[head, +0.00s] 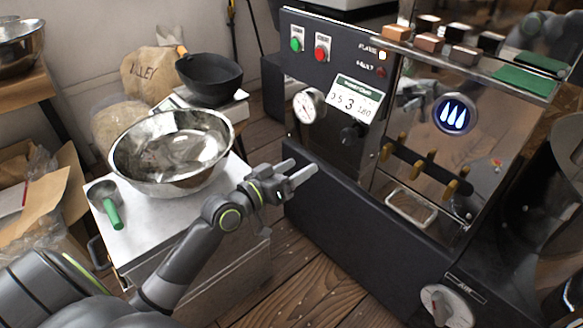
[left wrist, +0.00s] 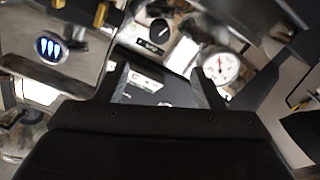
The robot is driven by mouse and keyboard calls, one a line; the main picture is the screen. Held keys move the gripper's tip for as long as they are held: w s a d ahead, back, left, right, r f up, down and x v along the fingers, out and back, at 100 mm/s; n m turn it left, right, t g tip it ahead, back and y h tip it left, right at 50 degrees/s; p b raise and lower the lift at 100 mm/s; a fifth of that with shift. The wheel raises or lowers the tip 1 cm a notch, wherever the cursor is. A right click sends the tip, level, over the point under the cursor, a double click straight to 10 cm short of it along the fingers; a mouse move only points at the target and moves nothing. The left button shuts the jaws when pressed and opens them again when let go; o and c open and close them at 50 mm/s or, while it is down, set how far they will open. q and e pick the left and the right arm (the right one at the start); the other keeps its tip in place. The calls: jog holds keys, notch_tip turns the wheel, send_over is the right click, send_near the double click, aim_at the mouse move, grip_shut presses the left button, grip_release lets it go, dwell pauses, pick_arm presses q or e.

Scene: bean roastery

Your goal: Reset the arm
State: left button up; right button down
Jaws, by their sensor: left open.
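My left arm reaches in from the lower left in the head view. Its gripper (head: 297,176) is open and empty, its two fingers pointing right towards the front of the roasting machine (head: 330,215). The gripper is in front of the machine, right of the steel bowl. In the left wrist view the open fingers (left wrist: 160,90) frame part of the machine's panel, with the round gauge (left wrist: 222,68) and the black knob (left wrist: 159,31) beyond them. Nothing is between the fingers. My right gripper is not in view.
A steel bowl (head: 172,152) and a green-handled scoop (head: 106,203) sit on a white-topped cabinet (head: 150,235). A black pan (head: 209,77) stands behind. The machine carries green (head: 297,44) and red (head: 322,47) buttons, a gauge (head: 308,105) and a lower dial (head: 447,306). Wooden floor (head: 300,285) shows between.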

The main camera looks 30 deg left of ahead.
pick_arm(q)
jog(key=shift+s+a, duration=0.15)
jog(key=shift+s, duration=0.35)
